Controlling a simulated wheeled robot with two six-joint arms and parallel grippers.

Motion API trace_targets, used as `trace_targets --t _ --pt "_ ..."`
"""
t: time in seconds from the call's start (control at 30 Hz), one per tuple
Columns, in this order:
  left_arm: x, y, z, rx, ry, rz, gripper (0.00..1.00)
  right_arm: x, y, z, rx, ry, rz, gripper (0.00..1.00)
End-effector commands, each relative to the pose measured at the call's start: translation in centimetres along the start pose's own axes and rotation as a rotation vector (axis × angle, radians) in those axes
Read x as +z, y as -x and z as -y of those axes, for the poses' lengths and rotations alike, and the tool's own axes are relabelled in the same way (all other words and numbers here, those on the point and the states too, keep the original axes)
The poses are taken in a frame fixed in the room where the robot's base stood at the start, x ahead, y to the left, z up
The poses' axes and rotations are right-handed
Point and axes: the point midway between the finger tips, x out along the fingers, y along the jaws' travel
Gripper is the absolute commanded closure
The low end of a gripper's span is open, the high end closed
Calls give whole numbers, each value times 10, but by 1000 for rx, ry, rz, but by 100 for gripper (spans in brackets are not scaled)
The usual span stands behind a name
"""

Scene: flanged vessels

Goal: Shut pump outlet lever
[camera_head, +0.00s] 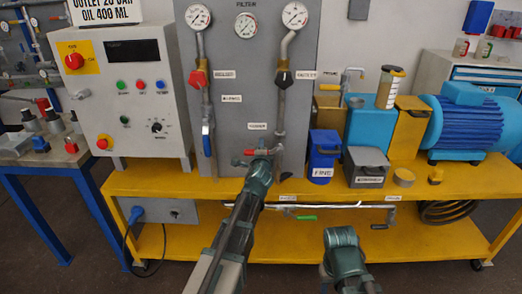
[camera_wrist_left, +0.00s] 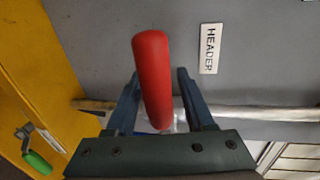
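A red lever handle (camera_head: 240,162) sits on the grey panel at the lower pipe, by a label reading HEADER. My left gripper (camera_head: 262,156) reaches up to that spot from below. In the left wrist view the red handle (camera_wrist_left: 152,75) stands between the two fingers of my left gripper (camera_wrist_left: 160,100), with a gap at least on its right side, so the gripper looks open around it. The valve body behind is partly hidden. My right gripper (camera_head: 341,237) hangs low in front of the bench; its fingers cannot be made out. I cannot read a pump outlet label.
A blue lever (camera_head: 206,140) hangs on the left pipe. A blue FINE bin (camera_head: 323,155), a grey box (camera_head: 366,167) and a blue motor (camera_head: 465,120) stand on the yellow bench (camera_head: 150,182).

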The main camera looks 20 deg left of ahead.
Motion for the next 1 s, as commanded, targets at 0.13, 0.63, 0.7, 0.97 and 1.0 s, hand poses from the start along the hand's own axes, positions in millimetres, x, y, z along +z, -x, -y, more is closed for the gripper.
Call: trace_targets --t 0.13,0.63,0.7,0.97,1.0 --pt "0 0 0 1 2 0 38 0 0 0 0 0 0 50" --pt "2 54 1 1 2 0 38 1 11 -1 0 0 0 50" --pt "1 70 1 1 2 0 38 1 14 -1 0 0 0 50" --pt "1 117 0 1 2 0 38 1 23 -2 0 0 0 50" --pt "1 122 0 1 1 0 38 1 24 -2 0 0 0 50"
